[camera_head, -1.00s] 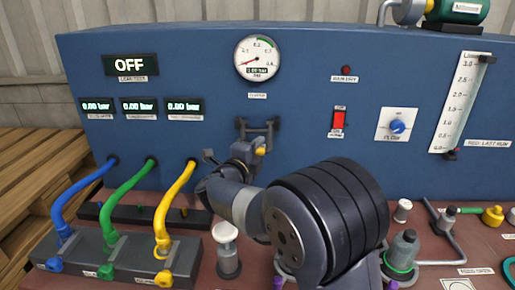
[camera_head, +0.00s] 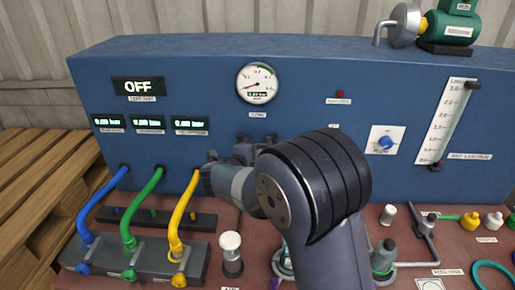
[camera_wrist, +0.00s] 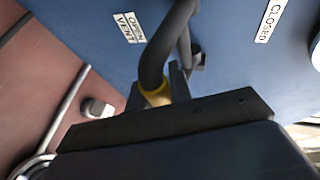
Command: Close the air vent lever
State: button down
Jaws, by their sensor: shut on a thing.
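The air vent lever (camera_wrist: 158,60) is a dark curved bar with a yellow section near its end in the wrist view. My gripper (camera_wrist: 165,92) is shut on it around the yellow section. The OPEN VENT label (camera_wrist: 130,27) is just left of the lever; the CLOSED label (camera_wrist: 271,20) is farther off at the upper right. In the head view my gripper is close to the blue panel (camera_head: 300,110), below the round gauge (camera_head: 257,83). My arm hides the lever there.
Blue, green and yellow hoses (camera_head: 183,213) run to a grey block at the left. Several fittings lie at the right of the red-brown deck. A green pump (camera_head: 447,22) sits on top.

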jog(key=shift+r+p, duration=2.3)
jog(key=shift+r, duration=0.15)
jog(key=shift+f, duration=0.1)
jog(key=c, duration=1.3)
grip_release()
jog(key=shift+w, duration=0.1)
jog(key=b+v, duration=0.2)
jog(key=v, duration=0.8)
jog(key=shift+s+a, duration=0.15)
jog(key=shift+s, duration=0.25)
